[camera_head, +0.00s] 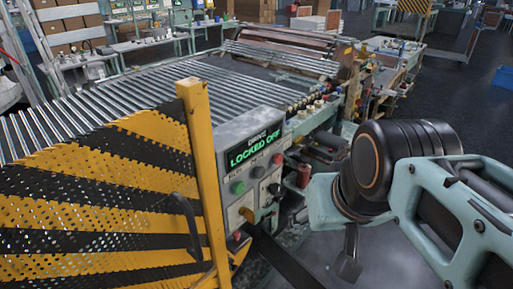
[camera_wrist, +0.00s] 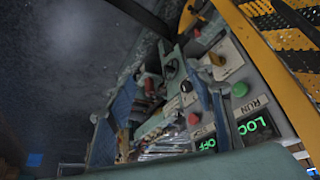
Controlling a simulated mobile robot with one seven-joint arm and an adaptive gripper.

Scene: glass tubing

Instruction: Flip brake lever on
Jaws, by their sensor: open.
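The control panel (camera_head: 250,165) stands right of a yellow post, and its green display (camera_head: 254,147) reads "LOCKED OFF". Below are a green button (camera_head: 238,188), red buttons and an orange knob (camera_head: 246,214). A red cylindrical handle (camera_head: 304,176) sits right of the panel; I cannot tell which part is the brake lever. In the wrist view the panel is tilted, with the orange knob (camera_wrist: 217,59) and green button (camera_wrist: 240,89) visible.
A yellow-and-black perforated guard (camera_head: 100,210) and its yellow post (camera_head: 203,165) stand close left of the panel. A roller conveyor (camera_head: 120,105) with glass tubes lies behind. Machine parts crowd the panel's right side.

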